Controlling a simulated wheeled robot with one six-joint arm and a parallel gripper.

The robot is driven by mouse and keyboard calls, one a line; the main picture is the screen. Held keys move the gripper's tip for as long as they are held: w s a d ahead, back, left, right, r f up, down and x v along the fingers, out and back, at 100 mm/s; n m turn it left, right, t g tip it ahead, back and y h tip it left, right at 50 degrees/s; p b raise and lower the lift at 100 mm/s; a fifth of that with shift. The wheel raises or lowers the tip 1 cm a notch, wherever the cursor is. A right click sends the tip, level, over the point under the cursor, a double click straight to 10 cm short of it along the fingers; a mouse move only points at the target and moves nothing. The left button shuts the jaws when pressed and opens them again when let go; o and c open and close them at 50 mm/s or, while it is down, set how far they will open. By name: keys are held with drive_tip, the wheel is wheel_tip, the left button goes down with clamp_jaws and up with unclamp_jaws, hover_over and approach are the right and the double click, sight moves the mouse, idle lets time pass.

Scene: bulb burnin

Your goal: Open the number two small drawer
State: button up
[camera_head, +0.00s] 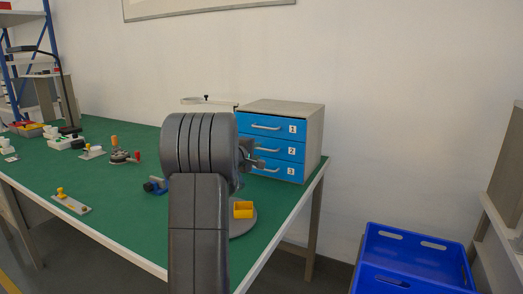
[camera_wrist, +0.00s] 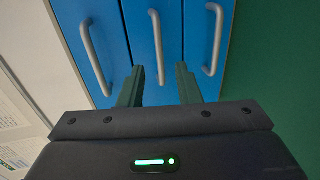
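The small cabinet (camera_head: 315,130) stands on the table's far right corner, with three blue drawer fronts labelled 1, 2 and 3. All look shut. The number two drawer (camera_head: 284,146) is the middle one; it is the middle blue strip in the wrist view (camera_wrist: 144,22), with a grey bar handle (camera_wrist: 156,38). My gripper (camera_wrist: 160,72) is open in front of it. Its two dark fingers lie on either side of the handle's near end in the picture. I cannot tell whether they touch it. In the head view my arm partly hides the gripper (camera_head: 259,158) and the drawers' left side.
The drawer 1 handle (camera_wrist: 88,55) and drawer 3 handle (camera_wrist: 214,42) flank the fingers. A round grey plate with a yellow block (camera_head: 243,209) is below my wrist. A blue crate (camera_head: 412,252) stands at the right. Small parts lie on the green table (camera_head: 115,215).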

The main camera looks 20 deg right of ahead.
sight(263, 149)
drive_tip(key=shift+p+x, duration=0.3)
drive_tip(key=shift+x, duration=2.25)
drive_tip(key=shift+c, duration=0.4)
clamp_jaws()
